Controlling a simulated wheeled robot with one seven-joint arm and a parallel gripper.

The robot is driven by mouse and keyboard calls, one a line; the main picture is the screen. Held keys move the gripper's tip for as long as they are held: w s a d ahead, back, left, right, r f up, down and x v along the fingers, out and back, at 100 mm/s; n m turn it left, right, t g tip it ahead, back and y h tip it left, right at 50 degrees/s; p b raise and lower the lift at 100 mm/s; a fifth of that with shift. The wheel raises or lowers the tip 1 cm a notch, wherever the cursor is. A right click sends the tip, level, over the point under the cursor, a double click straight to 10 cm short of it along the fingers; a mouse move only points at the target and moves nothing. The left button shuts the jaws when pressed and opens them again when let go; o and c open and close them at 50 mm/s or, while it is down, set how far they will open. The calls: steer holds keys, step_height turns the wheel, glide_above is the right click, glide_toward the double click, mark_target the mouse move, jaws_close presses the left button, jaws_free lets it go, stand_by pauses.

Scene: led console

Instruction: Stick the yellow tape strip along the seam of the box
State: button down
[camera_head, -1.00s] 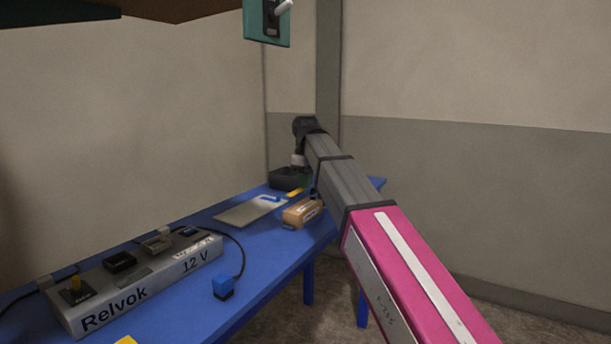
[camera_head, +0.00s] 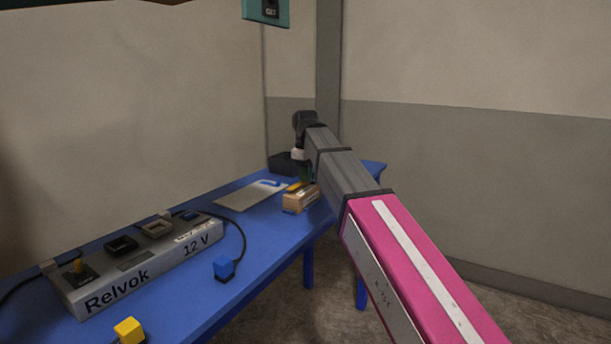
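The small brown cardboard box (camera_head: 299,202) sits on the blue table, near its far right edge. The yellow tape strip (camera_head: 294,187) shows as a small yellow patch at the top of the box, under my gripper. I cannot tell whether it touches the box or how it lies along the seam. My gripper (camera_head: 304,174) points down just above the box at the end of my grey and pink arm. Its fingers are small, dark and partly hidden, so their opening does not show.
The blue table (camera_head: 262,243) runs along the wall. A pale board (camera_head: 240,197) lies left of the box; a dark container (camera_head: 281,163) stands behind.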

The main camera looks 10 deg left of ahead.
steer(key=shift+f, duration=0.75)
stand_by(1.4)
steer(key=c, duration=1.2)
jaws_free()
steer(key=shift+w+r, duration=0.1)
steer(key=shift+w, duration=0.05)
